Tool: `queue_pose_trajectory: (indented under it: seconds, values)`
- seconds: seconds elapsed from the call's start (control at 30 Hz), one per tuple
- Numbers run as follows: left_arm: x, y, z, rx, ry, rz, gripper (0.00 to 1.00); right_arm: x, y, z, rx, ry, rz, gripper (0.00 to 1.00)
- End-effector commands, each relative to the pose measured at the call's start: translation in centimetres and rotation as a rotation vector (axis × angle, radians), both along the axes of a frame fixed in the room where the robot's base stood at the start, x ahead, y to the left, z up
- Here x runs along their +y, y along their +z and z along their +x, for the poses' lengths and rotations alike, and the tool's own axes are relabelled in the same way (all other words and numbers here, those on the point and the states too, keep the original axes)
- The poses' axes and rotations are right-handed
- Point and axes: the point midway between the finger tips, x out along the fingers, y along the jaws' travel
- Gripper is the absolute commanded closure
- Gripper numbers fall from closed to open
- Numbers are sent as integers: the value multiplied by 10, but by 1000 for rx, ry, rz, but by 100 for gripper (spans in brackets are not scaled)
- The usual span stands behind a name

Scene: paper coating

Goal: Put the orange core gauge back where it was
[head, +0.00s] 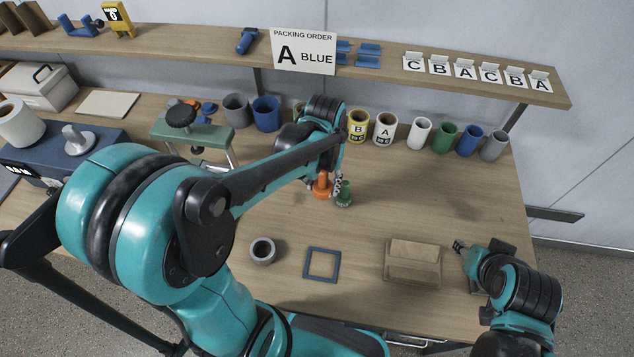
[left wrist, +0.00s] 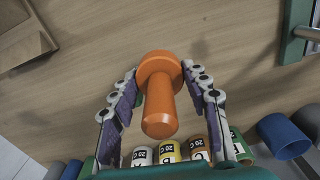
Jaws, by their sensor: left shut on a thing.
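The orange core gauge (head: 321,187) is in my left gripper (head: 332,188), over the middle of the table. In the left wrist view the gauge (left wrist: 158,90) has a round stem and a wider collar, and the stem points towards the camera. The two fingers of my left gripper (left wrist: 160,95) stand on either side of it, shut on it. I cannot tell whether its wide end touches the table. A small green piece (head: 344,194) shows right beside the gripper. My right gripper (head: 460,248) is at the table's right front, away from the gauge; its opening is unclear.
Labelled cans (head: 384,128) and coloured tubes (head: 445,137) line the back. A green stand with a black knob (head: 181,116) is to the left. The right middle is clear.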

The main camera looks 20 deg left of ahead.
Motion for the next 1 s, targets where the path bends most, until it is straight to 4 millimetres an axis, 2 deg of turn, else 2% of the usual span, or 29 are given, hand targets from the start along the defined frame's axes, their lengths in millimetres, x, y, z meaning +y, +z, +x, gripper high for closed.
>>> queue_pose_trajectory:
  seconds: [0.3, 0.43, 0.63, 0.9, 1.0]
  values:
    - [69, -48, 28, 0, 4, 0, 88, 0, -27, 0, 0, 0, 0, 60]
    - [88, -59, 35, 0, 1, 0, 88, 0, -33, 0, 0, 0, 0, 60]
    - [98, -67, 39, 0, -3, 0, 88, 0, -36, 0, 0, 0, 0, 60]
    - [97, -104, 39, 0, -4, 0, 88, 0, -54, 0, 0, 0, 0, 60]
    - [97, -104, 39, 0, -4, 0, 88, 0, -53, 0, 0, 0, 0, 60]
